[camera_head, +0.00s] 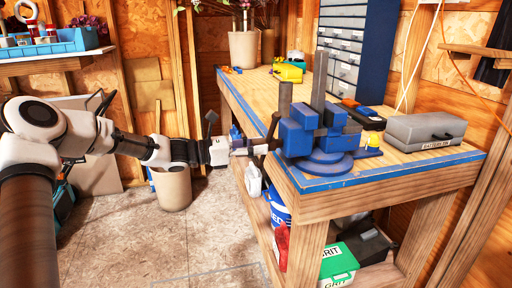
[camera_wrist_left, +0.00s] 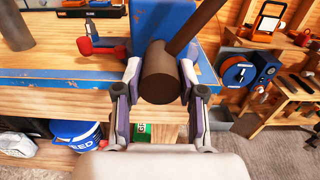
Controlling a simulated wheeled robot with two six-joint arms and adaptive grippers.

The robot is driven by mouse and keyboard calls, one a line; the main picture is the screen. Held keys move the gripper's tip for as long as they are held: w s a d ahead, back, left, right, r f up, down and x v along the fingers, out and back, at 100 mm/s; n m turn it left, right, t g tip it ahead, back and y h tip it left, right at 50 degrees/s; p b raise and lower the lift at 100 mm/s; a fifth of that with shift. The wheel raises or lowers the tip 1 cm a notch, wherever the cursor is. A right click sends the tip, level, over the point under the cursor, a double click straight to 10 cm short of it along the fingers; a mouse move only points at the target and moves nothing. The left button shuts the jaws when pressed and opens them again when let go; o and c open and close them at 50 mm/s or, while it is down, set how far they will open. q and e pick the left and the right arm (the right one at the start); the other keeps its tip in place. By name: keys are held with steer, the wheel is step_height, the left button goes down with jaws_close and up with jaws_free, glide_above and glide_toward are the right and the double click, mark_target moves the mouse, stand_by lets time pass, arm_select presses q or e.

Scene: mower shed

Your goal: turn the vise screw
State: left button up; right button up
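The blue bench vise (camera_head: 312,133) stands on the near left corner of the workbench. Its screw ends in a dark round head (camera_wrist_left: 160,76) crossed by a slanting handle bar (camera_wrist_left: 194,27), which also shows in the head view (camera_head: 272,127). My left gripper (camera_head: 242,150) reaches in from the left, in line with the screw. In the left wrist view its two fingers (camera_wrist_left: 160,84) lie against both sides of the screw head, with the bar rising above them to the right. The gripper appears shut on the head. My right gripper is not in view.
The wooden workbench (camera_head: 249,97) has a blue edge. A grey case (camera_head: 424,131) lies right of the vise and a drawer cabinet (camera_head: 345,45) stands behind. A blue bucket (camera_head: 279,210) and a green box (camera_head: 338,264) sit below. The floor left of the bench is mostly free.

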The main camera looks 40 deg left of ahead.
arm_select(q)
steer(key=shift+c, duration=0.8)
steer(key=shift+n, duration=0.3)
